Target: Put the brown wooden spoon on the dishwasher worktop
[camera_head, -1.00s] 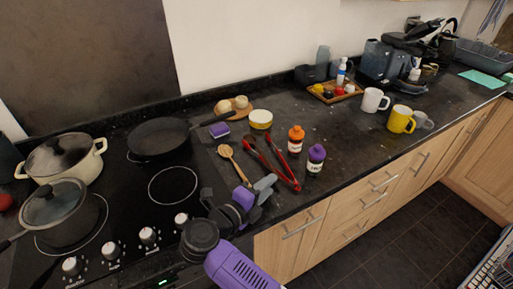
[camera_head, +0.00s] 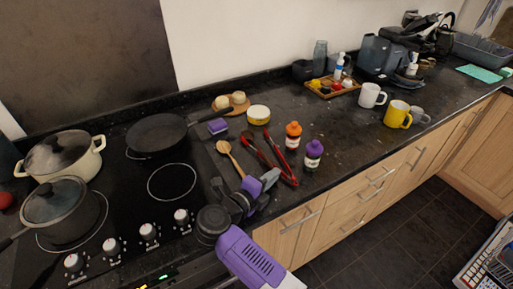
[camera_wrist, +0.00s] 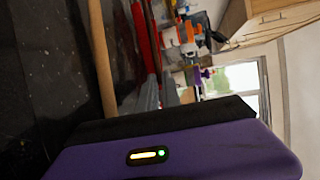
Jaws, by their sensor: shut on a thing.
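The brown wooden spoon (camera_head: 226,151) lies on the black speckled worktop (camera_head: 340,133), just right of the hob, its round head pointing to the back. My purple and grey gripper (camera_head: 250,187) is at the front end of its handle, shut on it. In the wrist view the spoon's handle (camera_wrist: 101,60) runs down to my gripper's dark edge, which hides its end. The spoon's head still seems to rest on or very near the worktop. Which part of the worktop is over a dishwasher, I cannot tell.
Red tongs (camera_head: 279,160) lie close right of the spoon. An orange-capped bottle (camera_head: 293,136) and a purple-capped bottle (camera_head: 312,155) stand beyond them. A frying pan (camera_head: 158,135) is at left. Worktop is clear before the white mug (camera_head: 369,95) and yellow mug (camera_head: 397,115).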

